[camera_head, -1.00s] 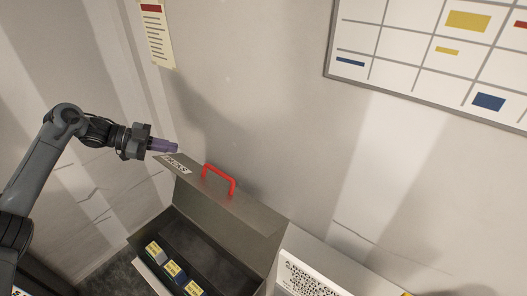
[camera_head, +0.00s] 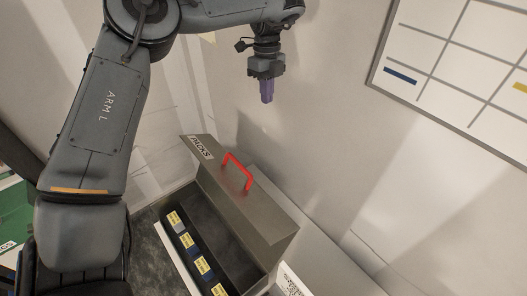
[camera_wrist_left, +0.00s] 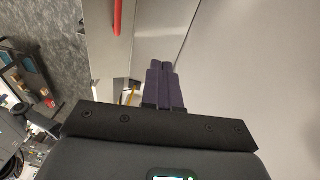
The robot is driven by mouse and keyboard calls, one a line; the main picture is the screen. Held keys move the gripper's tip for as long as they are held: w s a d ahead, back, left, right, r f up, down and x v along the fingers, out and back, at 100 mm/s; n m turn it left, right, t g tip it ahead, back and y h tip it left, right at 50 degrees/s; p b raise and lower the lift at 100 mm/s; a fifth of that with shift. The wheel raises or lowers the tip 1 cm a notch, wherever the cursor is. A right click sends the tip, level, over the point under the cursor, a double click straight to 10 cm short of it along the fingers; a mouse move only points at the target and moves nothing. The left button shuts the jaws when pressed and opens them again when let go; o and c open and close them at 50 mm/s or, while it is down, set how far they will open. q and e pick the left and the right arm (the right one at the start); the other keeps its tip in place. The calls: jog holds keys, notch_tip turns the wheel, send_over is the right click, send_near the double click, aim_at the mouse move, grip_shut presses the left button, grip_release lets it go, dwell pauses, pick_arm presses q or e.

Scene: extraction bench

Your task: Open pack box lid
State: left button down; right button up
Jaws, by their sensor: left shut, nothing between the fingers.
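The pack box (camera_head: 178,235) is a dark grey metal box at the lower middle of the head view. Its lid (camera_head: 262,215) stands raised and tilted back, with a red handle (camera_head: 238,172) and a "PACKS" label. Several packs with yellow labels (camera_head: 187,240) lie in a row inside. My left gripper (camera_head: 267,98) has purple fingers, shut and empty, pointing down above and behind the lid, apart from it. In the left wrist view the shut fingers (camera_wrist_left: 165,82) show below the metal lid (camera_wrist_left: 150,18) and part of the red handle (camera_wrist_left: 117,18). My right gripper is not in view.
A white board with a grid (camera_head: 450,80) hangs on the wall at upper right. A white printed sign (camera_head: 290,281) stands at the box's right end. Bare wall lies behind the lid.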

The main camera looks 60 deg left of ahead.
pick_arm(q)
jog(key=shift+s+d+f+m+g+y+b, duration=0.15)
jog(key=shift+s+d+f+g+b, duration=0.9)
jog(key=shift+f, duration=2.1)
jog(key=shift+s+d+f+m+t+y+b, duration=0.1)
jog(key=shift+s+d+f, duration=0.3)
jog(key=shift+s+f, duration=2.1)
jog(key=shift+s+d+f+m+g+y+b, duration=0.15)
jog(key=shift+s+d+f+g+b, duration=0.5)
jog(key=shift+f, duration=3.2)
